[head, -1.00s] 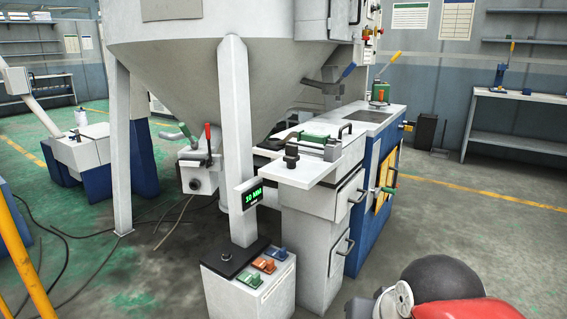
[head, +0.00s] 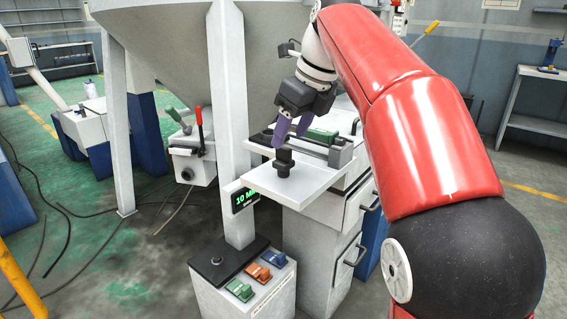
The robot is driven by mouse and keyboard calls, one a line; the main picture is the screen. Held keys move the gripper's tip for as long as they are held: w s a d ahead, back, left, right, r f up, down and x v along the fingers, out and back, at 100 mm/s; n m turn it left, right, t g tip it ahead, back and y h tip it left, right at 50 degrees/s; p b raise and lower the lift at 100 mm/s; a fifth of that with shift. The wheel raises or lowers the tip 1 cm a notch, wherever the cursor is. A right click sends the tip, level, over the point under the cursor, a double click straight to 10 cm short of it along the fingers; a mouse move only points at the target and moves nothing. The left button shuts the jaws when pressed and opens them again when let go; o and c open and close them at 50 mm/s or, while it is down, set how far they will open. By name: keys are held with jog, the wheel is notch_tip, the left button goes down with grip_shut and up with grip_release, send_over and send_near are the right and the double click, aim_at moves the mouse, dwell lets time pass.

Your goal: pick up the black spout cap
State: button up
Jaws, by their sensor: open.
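The black spout cap (head: 283,163) stands upright near the front left corner of the white shelf (head: 310,184) on the machine. My gripper (head: 291,132), with purple fingers, is open just above the cap and points down at it. The fingertips look very close to the cap's top; I cannot tell whether they touch or straddle it. My red arm comes in from the right and hides part of the machine behind.
The hopper's white leg post (head: 230,120) with a green display (head: 245,199) stands close to the left of the shelf. A green-and-black fixture (head: 318,137) lies behind the cap. Below is a box with coloured switches (head: 258,271).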

aim_at(286, 148)
jog(key=b+x, duration=0.2)
jog(key=x, duration=0.5)
jog(key=shift+w+d, duration=0.1)
jog(key=c, duration=1.1)
jog(key=shift+o, duration=0.2)
jog(key=shift+r, duration=0.1)
